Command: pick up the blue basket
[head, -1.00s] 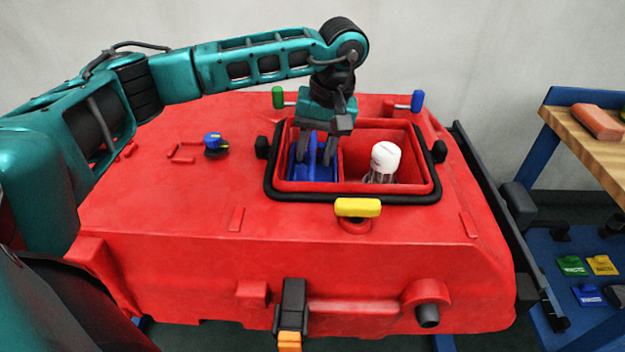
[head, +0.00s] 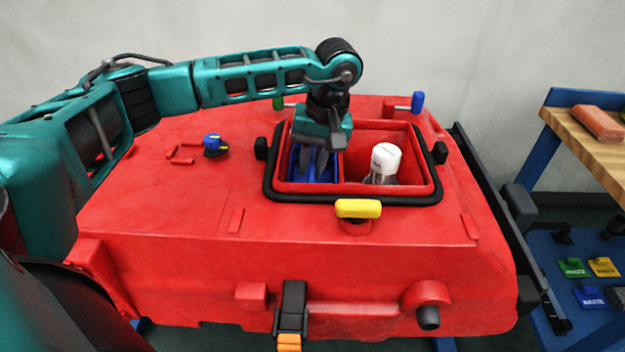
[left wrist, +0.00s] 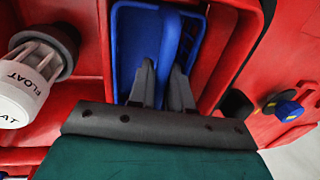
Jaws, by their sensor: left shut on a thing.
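The blue basket (head: 325,172) sits in the left compartment of the red tank's opening, beside a white-capped cylinder. My left gripper (head: 313,165) reaches down into that compartment from above, fingers pointing down. In the left wrist view the basket (left wrist: 137,45) shows as a blue tray with a raised blue bar along its middle. There the left gripper's fingers (left wrist: 163,88) are close together, with that bar between them. The fingers partly hide the basket. My right gripper is not in view.
The white float (head: 385,160) stands in the right compartment. A black rim (head: 350,201) frames the opening. A yellow handle (head: 358,208) is at its front, and a blue-and-black knob (head: 214,145) lies left. A wooden bench (head: 575,125) stands at the right.

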